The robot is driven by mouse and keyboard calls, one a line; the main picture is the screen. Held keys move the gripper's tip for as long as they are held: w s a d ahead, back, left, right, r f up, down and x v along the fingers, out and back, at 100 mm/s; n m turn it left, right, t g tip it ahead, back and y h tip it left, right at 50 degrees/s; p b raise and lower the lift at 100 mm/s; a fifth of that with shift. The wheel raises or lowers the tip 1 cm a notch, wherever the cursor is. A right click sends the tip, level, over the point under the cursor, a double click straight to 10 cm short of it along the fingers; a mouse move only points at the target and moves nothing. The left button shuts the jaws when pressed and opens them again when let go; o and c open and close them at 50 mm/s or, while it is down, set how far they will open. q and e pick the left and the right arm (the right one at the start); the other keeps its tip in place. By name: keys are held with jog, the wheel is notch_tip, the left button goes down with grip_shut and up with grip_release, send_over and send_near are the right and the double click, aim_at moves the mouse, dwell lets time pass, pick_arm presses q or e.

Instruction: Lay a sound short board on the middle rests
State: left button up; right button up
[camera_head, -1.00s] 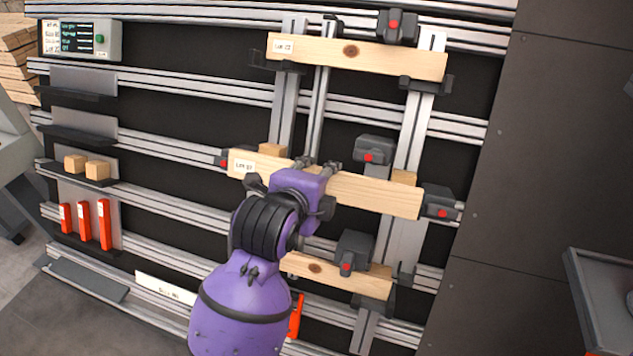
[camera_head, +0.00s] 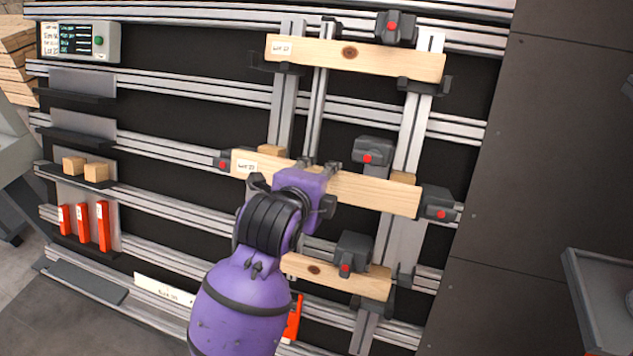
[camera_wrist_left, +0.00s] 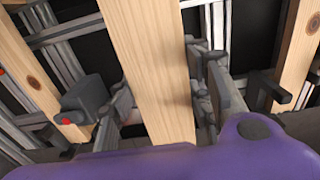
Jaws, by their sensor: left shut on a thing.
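My left gripper (camera_head: 318,178) is shut on a pale board (camera_head: 375,193) near its middle. The board has a white lot label near its left end, and its visible face shows no knot. It spans the middle of the frame, in front of two small wooden blocks (camera_head: 271,150) (camera_head: 403,178); I cannot tell whether it touches its rests. In the left wrist view the fingers (camera_wrist_left: 165,95) stand on both sides of the board (camera_wrist_left: 148,50). A knotted board (camera_head: 395,61) lies on the upper rests. Another knotted board (camera_head: 345,278) lies below, partly hidden by my arm. My right gripper is not in view.
Dark clamps with red buttons stand near the held board: left (camera_head: 223,162), above (camera_head: 373,150) and right (camera_head: 437,203). Another (camera_head: 354,252) is at the lower board. Shelves on the left hold wooden blocks (camera_head: 96,172) and orange pieces (camera_head: 103,226). A grey tray (camera_head: 575,300) is at right.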

pick_arm(q)
jog(key=x, duration=1)
jog(key=shift+w+f+b, duration=0.2)
jog(key=shift+w+b, duration=0.05)
jog(key=shift+b, duration=0.15)
jog(key=shift+w+d+f, duration=0.1)
jog(key=shift+w+d, duration=0.1)
jog(key=shift+w, duration=0.1)
dwell(0.8)
jog(key=shift+s+f+p, duration=0.1)
jog(key=shift+f+p, duration=0.2)
jog(key=shift+p, duration=0.05)
dwell(0.9)
jog(key=o, duration=1.4)
jog(key=shift+f, duration=0.1)
jog(key=shift+s+a, duration=0.1)
jog(key=v, duration=1.2)
